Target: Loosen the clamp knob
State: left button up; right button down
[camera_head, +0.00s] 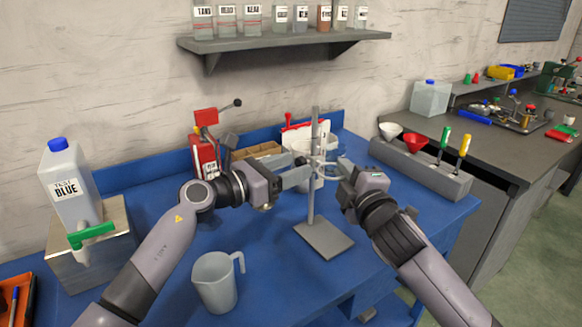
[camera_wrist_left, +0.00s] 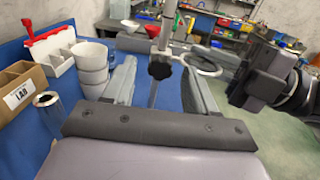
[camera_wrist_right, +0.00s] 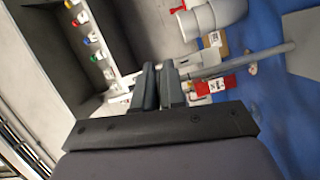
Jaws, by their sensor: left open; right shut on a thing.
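The black clamp knob (camera_wrist_left: 160,71) shows in the left wrist view, in front of the rod (camera_wrist_left: 168,25) of the stand. My left gripper (camera_wrist_left: 163,66) is open, with one finger on each side of the knob and a gap on both sides. In the head view, the left gripper (camera_head: 300,170) reaches the stand (camera_head: 324,240) from the left. The metal ring (camera_wrist_left: 206,62) extends right from the clamp. My right gripper (camera_head: 330,160) is shut on the ring's far side; its fingers (camera_wrist_right: 160,75) are nearly together in the right wrist view. The fingers partly hide the contact.
A clear jug (camera_head: 216,282) stands at the front of the blue bench. A grey rack (camera_head: 425,172) with funnels is at the right.

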pick_arm(q)
jog(key=shift+w+d, duration=0.1)
jog(key=shift+d, duration=0.1)
grip_shut()
